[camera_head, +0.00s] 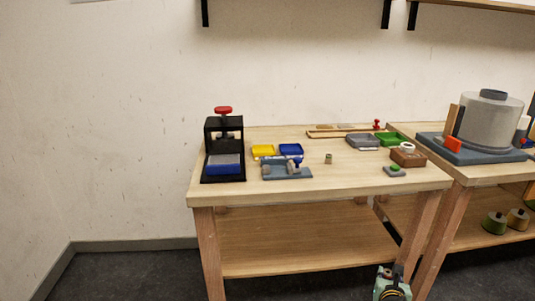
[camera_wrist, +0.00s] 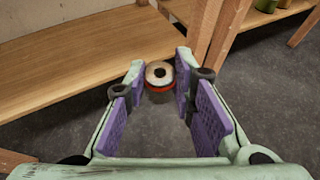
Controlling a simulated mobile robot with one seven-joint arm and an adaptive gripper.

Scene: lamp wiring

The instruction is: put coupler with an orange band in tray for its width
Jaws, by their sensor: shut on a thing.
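My gripper (camera_wrist: 160,82) is shut on a pale round coupler (camera_wrist: 158,71) with a dark central hole and an orange-red band. In the head view my gripper (camera_head: 392,284) is low, in front of the bench's right leg and below the bench top. Any width markings on the trays are too small to read.
A black press (camera_head: 224,126) with a red knob stands at the bench's left. A blue-grey fixture (camera_head: 286,171), a small tan piece (camera_head: 328,158), a brown block (camera_head: 408,158) and a green button (camera_head: 395,169) are also there. The lower shelf (camera_head: 300,248) is bare.

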